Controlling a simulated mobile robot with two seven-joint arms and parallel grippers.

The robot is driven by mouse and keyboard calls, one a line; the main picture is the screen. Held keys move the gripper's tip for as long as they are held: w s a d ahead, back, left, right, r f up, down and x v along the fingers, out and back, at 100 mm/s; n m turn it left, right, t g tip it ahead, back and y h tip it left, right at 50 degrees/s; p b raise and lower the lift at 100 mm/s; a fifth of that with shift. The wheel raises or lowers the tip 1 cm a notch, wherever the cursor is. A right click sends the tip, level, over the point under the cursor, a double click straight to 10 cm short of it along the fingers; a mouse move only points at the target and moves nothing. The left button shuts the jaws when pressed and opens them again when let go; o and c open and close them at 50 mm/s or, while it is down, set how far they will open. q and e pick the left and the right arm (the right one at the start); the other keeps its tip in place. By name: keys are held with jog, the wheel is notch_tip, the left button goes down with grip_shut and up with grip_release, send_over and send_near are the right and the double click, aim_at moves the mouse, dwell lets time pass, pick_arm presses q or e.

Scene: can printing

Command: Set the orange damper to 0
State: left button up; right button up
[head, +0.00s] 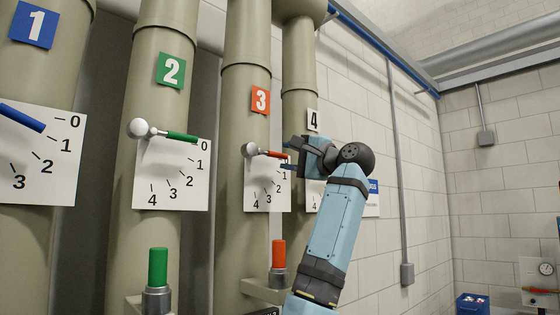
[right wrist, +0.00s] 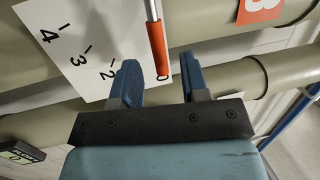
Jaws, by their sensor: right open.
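The orange damper is a lever on pipe 3 with an orange handle (head: 272,154) and a white ball at its pivot. The handle points right, tilted slightly down. Its white dial plate (head: 262,189) shows 1 to 4; my gripper hides the 0 in the head view. In the right wrist view the orange handle (right wrist: 156,46) ends close beside the partly covered 0. My right gripper (head: 288,155) is open at the handle's end. In the wrist view its fingers (right wrist: 159,68) stand on either side of the handle, with gaps visible. My left gripper is not in view.
Blue lever (head: 22,117) on pipe 1 and green lever (head: 181,136) on pipe 2 stand to the left. An upright orange-topped post (head: 278,254) and a green-topped post (head: 157,267) stand below. My right forearm covers most of dial 4. Open room lies to the right.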

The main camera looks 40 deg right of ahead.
jog(key=b+v, duration=0.2)
jog(key=v, duration=0.8)
